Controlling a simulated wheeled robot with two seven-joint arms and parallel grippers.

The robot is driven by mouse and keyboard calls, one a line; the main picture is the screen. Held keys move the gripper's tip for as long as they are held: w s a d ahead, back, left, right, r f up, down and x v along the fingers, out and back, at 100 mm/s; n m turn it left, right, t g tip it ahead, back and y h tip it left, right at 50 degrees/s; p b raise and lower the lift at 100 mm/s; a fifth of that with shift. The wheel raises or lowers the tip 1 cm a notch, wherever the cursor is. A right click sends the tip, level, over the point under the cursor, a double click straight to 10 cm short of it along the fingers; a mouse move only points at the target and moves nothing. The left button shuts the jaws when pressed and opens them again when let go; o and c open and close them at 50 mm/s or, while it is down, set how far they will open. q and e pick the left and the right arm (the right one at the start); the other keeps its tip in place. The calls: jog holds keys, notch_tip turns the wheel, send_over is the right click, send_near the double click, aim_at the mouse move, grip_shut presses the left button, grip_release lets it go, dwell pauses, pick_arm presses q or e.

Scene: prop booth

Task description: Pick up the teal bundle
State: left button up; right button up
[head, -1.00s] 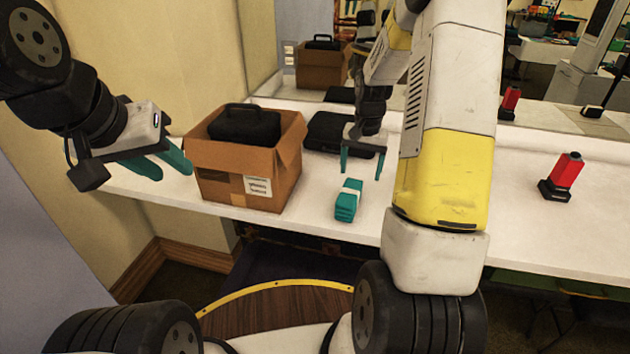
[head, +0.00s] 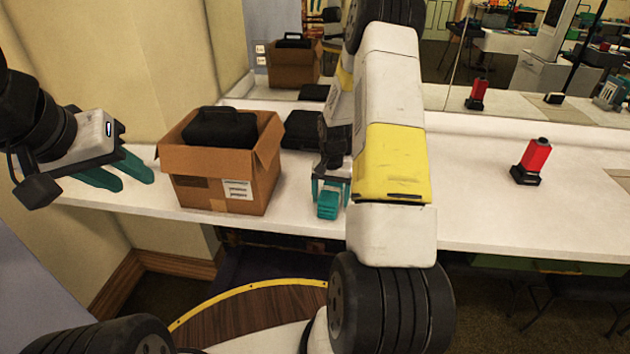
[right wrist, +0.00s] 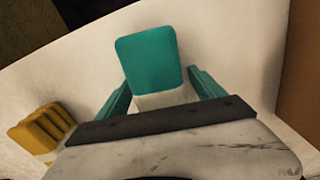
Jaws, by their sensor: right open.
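The teal bundle (head: 327,206) sits near the front edge of the white counter, right of the cardboard box. The right wrist view shows the bundle (right wrist: 149,62) with a white band, between the two teal fingers. My right gripper (head: 331,197) is open, pointing down with one finger on each side of the bundle. The right wrist view also shows this gripper (right wrist: 160,82). I cannot tell whether the fingers touch the bundle. My left gripper (head: 137,183) is open and empty, left of the box.
The open cardboard box (head: 210,190) holds a black case (head: 220,128). Another black case (head: 300,130) lies behind it. A yellow bundle (right wrist: 40,130) lies beside my right gripper. A red object on a black base (head: 533,160) stands at right. The counter's middle right is clear; a mirror backs it.

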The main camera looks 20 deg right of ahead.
jog(key=c, duration=1.7)
